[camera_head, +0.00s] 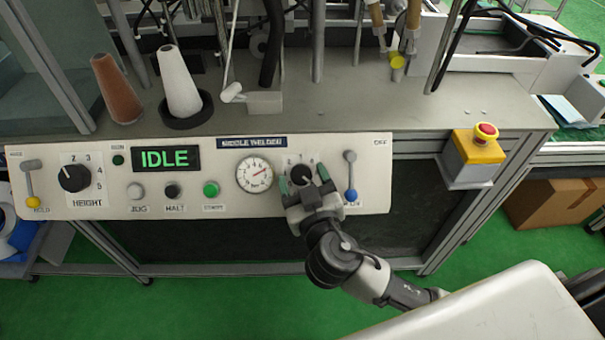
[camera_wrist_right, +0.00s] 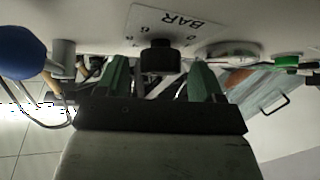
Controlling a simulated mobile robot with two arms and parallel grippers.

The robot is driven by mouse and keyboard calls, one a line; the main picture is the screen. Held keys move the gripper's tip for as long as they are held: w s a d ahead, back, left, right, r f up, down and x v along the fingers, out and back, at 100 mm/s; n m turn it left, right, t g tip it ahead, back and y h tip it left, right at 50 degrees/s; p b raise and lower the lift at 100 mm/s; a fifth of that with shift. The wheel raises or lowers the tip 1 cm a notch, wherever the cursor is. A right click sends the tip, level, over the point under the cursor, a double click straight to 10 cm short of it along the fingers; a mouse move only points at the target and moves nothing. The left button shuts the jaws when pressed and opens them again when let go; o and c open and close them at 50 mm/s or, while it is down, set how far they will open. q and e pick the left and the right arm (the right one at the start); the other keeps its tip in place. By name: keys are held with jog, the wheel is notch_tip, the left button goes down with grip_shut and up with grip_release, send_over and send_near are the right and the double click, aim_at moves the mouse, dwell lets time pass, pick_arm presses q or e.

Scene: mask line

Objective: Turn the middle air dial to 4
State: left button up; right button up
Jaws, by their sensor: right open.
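The air dial (camera_head: 301,173) is a black round knob on the white control panel (camera_head: 225,206), right of the round gauge. In the right wrist view the black knob (camera_wrist_right: 160,57) sits below a plate marked BAR, seen upside down. My right gripper (camera_head: 303,181) is open, with its green fingertips on either side of the knob in the head view. In the wrist view the gripper (camera_wrist_right: 160,79) shows a finger to each side of the knob, with visible gaps. I cannot read the knob's setting. My left gripper is not in view.
The panel also has a white gauge (camera_head: 254,175), a blue-tipped lever (camera_head: 351,176) close to the gripper, a HEIGHT knob (camera_head: 74,178), a green IDLE display (camera_head: 165,159) and several buttons. A red emergency stop (camera_head: 485,132) on a yellow box stands to the right.

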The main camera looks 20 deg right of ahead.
jog(key=shift+w, duration=0.35)
jog(key=c, duration=0.9)
